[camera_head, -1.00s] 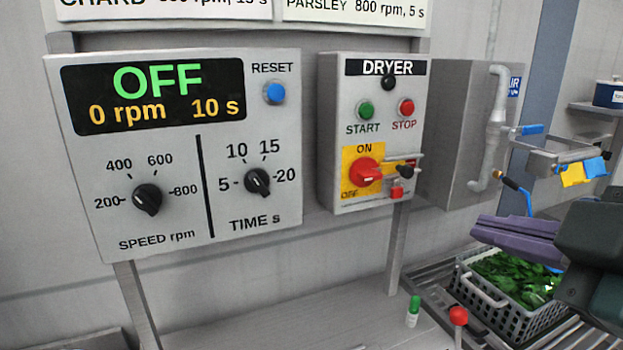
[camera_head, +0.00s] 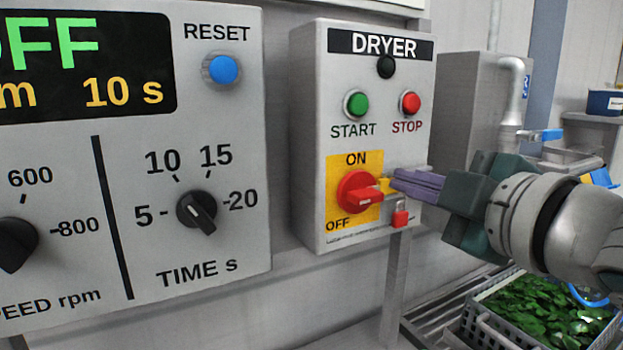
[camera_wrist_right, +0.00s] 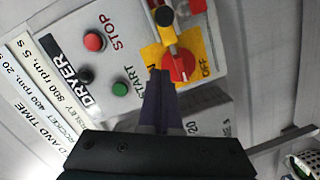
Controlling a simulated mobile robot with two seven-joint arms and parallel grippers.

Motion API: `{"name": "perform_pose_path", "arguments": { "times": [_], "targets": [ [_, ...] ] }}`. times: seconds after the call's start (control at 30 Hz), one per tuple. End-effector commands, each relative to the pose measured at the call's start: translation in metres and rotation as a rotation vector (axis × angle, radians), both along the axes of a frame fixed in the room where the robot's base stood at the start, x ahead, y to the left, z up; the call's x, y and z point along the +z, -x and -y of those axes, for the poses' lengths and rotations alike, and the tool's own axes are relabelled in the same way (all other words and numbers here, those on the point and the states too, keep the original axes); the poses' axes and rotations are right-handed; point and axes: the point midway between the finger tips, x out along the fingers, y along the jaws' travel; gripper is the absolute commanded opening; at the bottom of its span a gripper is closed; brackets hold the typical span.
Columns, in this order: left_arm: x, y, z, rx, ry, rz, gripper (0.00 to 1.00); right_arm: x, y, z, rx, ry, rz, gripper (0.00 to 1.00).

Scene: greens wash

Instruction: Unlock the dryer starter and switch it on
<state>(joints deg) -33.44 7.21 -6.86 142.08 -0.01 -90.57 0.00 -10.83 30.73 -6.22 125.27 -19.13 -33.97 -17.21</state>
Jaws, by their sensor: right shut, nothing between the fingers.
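The grey dryer starter box (camera_head: 308,130) hangs on the wall. Its red rotary switch (camera_head: 357,192) sits on a yellow ON/OFF plate (camera_head: 340,170); it also shows in the right wrist view (camera_wrist_right: 181,65). A yellow bar (camera_wrist_right: 168,35) with a black knob (camera_wrist_right: 163,15) lies beside the switch; in the head view my fingers mostly cover it. A small red padlock (camera_head: 400,218) hangs below the bar. My right gripper (camera_head: 396,180) is shut and empty, its purple fingertips close in front of the bar; contact cannot be told. My left gripper is out of view.
A green START button (camera_head: 356,104) and red STOP button (camera_head: 409,103) sit above the switch. The speed and time panel (camera_head: 235,130) is to the left. A crate of greens (camera_head: 480,330) stands below my right arm.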

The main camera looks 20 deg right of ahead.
Motion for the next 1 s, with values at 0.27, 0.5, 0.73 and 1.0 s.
{"name": "perform_pose_path", "arguments": {
  "times": [0.27,0.5,0.73,1.0],
  "targets": [
    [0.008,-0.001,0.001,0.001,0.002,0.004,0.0,-0.014,-0.024,0.023,-0.002,0.001,-0.003,0.0],
    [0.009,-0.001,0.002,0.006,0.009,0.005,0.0,-0.021,-0.026,0.035,0.0,-0.001,-0.001,0.0],
    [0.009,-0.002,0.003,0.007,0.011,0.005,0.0,-0.021,-0.026,0.036,0.0,-0.001,-0.001,0.0],
    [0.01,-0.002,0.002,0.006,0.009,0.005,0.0,-0.022,-0.029,0.066,-0.001,0.005,-0.006,0.0]
  ]
}}
